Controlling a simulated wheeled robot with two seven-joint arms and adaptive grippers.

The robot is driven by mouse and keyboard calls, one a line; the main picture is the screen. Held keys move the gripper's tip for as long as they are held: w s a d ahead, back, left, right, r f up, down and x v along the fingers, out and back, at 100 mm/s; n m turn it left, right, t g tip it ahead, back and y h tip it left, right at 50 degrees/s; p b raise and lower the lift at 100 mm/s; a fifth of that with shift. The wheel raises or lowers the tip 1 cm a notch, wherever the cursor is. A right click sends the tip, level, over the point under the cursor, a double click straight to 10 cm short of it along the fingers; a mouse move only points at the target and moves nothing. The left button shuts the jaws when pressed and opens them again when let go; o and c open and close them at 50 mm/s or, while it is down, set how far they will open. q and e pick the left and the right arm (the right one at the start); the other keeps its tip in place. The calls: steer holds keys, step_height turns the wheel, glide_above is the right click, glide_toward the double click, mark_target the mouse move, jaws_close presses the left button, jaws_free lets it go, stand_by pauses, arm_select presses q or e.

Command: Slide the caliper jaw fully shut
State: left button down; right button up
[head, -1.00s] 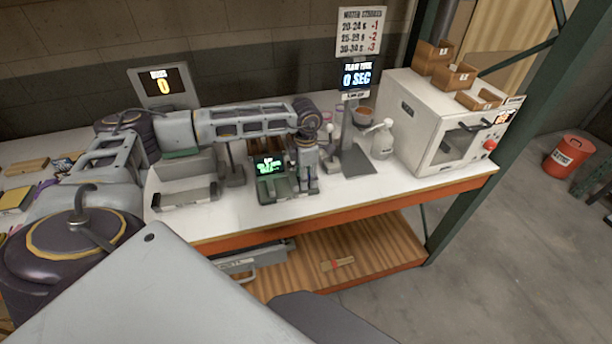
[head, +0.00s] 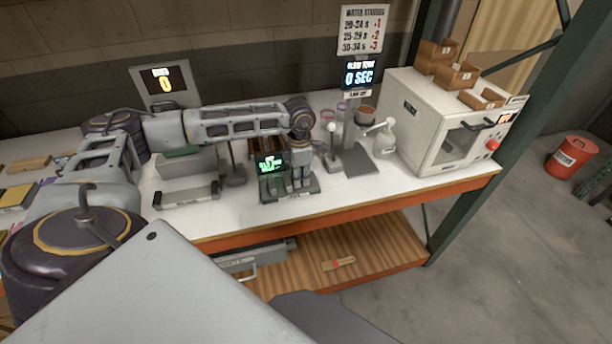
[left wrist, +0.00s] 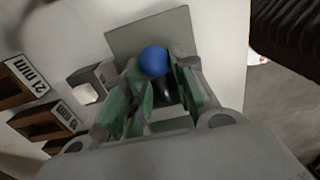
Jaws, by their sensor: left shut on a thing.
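The caliper station (head: 275,195) is a dark base with a lit green display (head: 270,163) on the workbench, near its front edge. My left gripper (head: 301,183) reaches down over the right part of this base, close beside the display. In the left wrist view a blue ball knob (left wrist: 154,61) on a dark post sits between the green-padded fingers of my left gripper (left wrist: 152,88), which is shut on it. The caliper jaws themselves are hidden by the gripper, and the display reading is too small to read. My right gripper is not in view.
A white oven-like machine (head: 440,125) with brown bins stands at the right. Brown slots with a "21 mm" label (left wrist: 30,77) show in the left wrist view.

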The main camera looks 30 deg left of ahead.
mark_target(289, 178)
arm_select(q)
steer(key=shift+s+a, duration=0.85)
steer(key=shift+s, duration=0.1)
steer(key=shift+s+a+b, duration=0.25)
steer(key=shift+s+b, duration=0.05)
steer(key=c, duration=1.4)
jaws_free()
steer(key=shift+a, duration=0.1)
steer(key=shift+o, duration=1.1)
steer(key=shift+s, duration=0.1)
steer(key=shift+r, duration=0.3)
step_height(289, 178, up, 11)
steer(key=shift+r, duration=0.2)
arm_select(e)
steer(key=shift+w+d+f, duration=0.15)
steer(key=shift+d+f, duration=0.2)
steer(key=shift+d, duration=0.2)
